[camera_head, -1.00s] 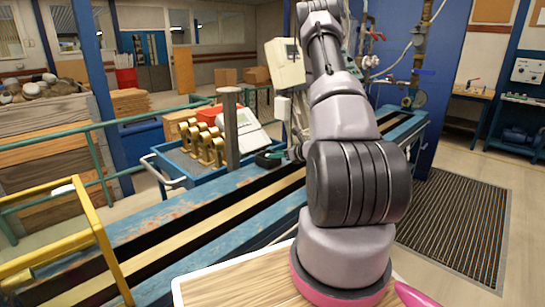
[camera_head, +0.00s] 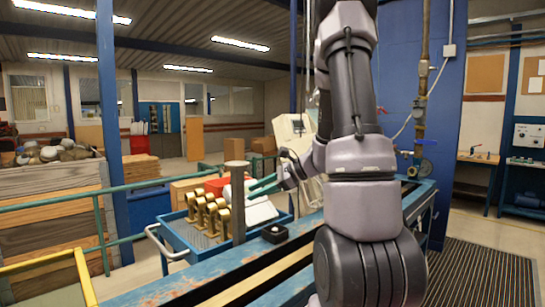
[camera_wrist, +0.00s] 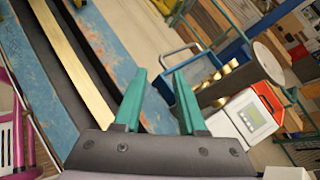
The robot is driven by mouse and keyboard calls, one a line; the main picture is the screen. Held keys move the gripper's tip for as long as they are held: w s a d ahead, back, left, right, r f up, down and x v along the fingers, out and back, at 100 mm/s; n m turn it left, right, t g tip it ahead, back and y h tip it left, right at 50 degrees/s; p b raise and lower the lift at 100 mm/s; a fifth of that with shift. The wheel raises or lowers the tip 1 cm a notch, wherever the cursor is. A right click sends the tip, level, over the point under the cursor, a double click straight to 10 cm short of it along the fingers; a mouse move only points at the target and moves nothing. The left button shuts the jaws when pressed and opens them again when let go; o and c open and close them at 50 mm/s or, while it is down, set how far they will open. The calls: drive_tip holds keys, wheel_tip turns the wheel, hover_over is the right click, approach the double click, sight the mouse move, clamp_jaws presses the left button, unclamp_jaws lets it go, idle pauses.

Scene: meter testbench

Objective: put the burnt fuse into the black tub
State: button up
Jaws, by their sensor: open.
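My gripper (camera_head: 262,186) is open, its two teal fingers raised above the blue bench. In the wrist view the fingers (camera_wrist: 160,95) are spread with nothing between them. A small black box (camera_head: 275,234), which looks like the black tub, stands on the bench below the gripper, apart from it. A small whitish thing shows at its top; I cannot tell whether it is the burnt fuse.
A grey post (camera_head: 237,200) rises beside the tub. A blue trolley (camera_head: 186,238) with several brass fittings (camera_head: 207,212) stands behind the bench (camera_head: 222,270). A meter with a screen (camera_wrist: 250,117) lies beyond the fingers in the wrist view. A yellow rail (camera_head: 40,264) is at left.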

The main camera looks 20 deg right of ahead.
drive_tip(key=s+a+r+n+g+h, duration=0.2)
drive_tip(key=s+a+r+n, duration=0.15)
drive_tip(key=s+n, duration=0.2)
drive_tip(key=s+a+r+n+g+h, duration=0.1)
drive_tip(key=s+a+r+n, duration=0.25)
drive_tip(key=s+r, duration=0.2)
drive_tip(key=s+d+r+n+t+h, duration=0.3)
drive_tip(key=s+r+n+h, duration=0.2)
drive_tip(key=s, duration=0.4)
drive_tip(key=shift+r+n, duration=0.5)
drive_tip(key=shift+n, duration=0.5)
